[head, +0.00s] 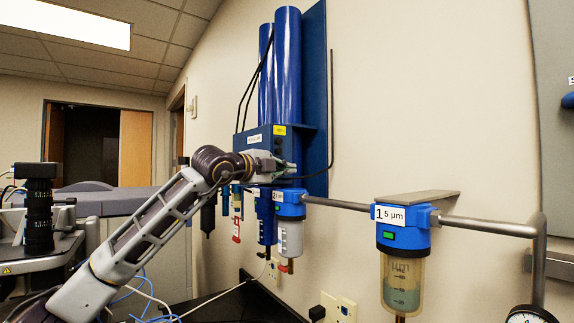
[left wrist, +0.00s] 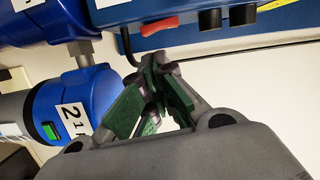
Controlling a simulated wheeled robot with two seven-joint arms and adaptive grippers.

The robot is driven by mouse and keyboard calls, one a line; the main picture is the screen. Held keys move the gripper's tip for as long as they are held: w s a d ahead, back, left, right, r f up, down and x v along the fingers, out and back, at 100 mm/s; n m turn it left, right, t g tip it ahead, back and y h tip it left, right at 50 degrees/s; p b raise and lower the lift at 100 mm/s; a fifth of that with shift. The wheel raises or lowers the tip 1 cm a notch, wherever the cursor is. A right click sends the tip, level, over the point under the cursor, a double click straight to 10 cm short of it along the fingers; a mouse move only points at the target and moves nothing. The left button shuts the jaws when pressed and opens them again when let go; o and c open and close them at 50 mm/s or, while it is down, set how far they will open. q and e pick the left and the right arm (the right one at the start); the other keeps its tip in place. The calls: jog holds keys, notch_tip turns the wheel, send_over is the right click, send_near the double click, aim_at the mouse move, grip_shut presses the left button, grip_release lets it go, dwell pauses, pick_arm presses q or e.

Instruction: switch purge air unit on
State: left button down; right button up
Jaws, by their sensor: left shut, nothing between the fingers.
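The purge air unit (head: 281,75) is a blue wall-mounted unit with two tall blue cylinders above a blue housing. In the left wrist view, the lower part of a blue housing (left wrist: 215,38) carries a red switch-like part (left wrist: 158,25) and black fittings beside it. I cannot tell the red part's on or off position. My left gripper (head: 288,170) is in front of the unit's lower housing in the head view. In the left wrist view its green-padded fingers (left wrist: 160,75) are shut and empty, close to the red part with a visible gap. My right gripper is out of view.
A filter labelled "2" (head: 290,205) hangs below the unit and also shows in the left wrist view (left wrist: 85,105). A grey pipe (head: 340,204) leads right to the "5 µm" filter (head: 404,240). A gauge (head: 530,316) sits lower right. Dark bench (head: 245,303) lies below.

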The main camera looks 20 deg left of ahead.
pick_arm(q)
jog(key=shift+w+a+f, duration=0.1)
jog(key=shift+w+a, duration=0.3)
jog(key=shift+a, duration=0.05)
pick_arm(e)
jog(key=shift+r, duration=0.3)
pick_arm(q)
jog(key=shift+w+a+f+b, duration=0.2)
jog(key=shift+a+f+b, duration=0.05)
jog(key=shift+b, duration=0.45)
jog(key=shift+r, duration=0.1)
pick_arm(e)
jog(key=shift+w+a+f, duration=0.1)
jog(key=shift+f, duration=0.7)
pick_arm(q)
jog(key=shift+a, duration=0.1)
